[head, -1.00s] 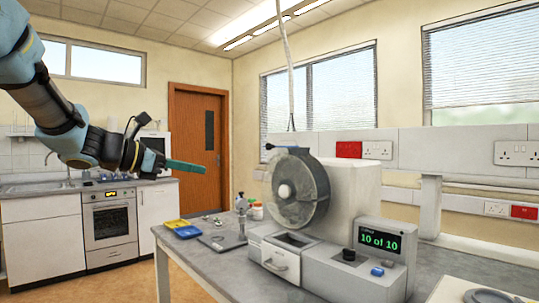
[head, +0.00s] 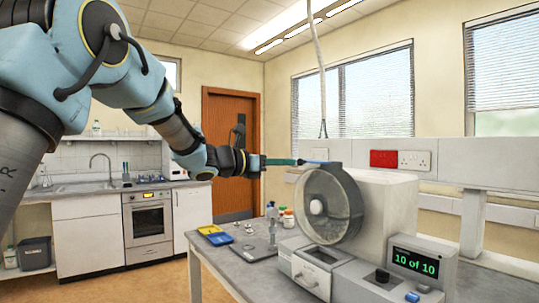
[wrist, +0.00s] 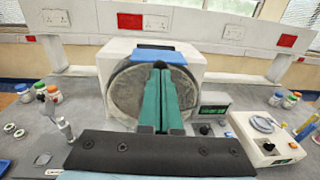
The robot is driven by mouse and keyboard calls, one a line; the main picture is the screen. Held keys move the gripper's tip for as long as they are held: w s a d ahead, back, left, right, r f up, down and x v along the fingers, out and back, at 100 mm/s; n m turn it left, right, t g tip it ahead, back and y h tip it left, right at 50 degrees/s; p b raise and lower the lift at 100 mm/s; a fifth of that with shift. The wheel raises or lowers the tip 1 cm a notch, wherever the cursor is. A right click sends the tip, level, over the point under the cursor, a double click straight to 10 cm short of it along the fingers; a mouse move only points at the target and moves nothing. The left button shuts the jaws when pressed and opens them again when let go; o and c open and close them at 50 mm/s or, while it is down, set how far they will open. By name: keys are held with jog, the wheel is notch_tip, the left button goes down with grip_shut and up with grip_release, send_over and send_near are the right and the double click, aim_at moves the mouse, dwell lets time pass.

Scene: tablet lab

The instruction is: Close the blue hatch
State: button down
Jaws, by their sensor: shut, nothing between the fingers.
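The blue hatch (head: 318,161) shows as a thin, nearly level blue strip at the top of the grey drum (head: 330,205) of the tablet machine. In the wrist view the hatch (wrist: 163,55) is a blue panel across the top of the drum. My gripper (head: 296,162) has its green fingers together and empty, pointing right at about the height of the drum's top. In the wrist view my gripper (wrist: 160,66) ends just below the hatch in the picture. I cannot tell whether the tips touch it.
The machine has a drawer (head: 311,272) and a display (head: 414,262) reading "10 of 10". A yellow and blue tray (head: 214,236) and bottles (head: 287,217) stand left of it. A scale (wrist: 264,135) sits to its right in the wrist view. A cable (head: 318,70) hangs above.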

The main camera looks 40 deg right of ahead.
jog(key=shift+s+d+f, duration=0.1)
jog(key=shift+d, duration=0.65)
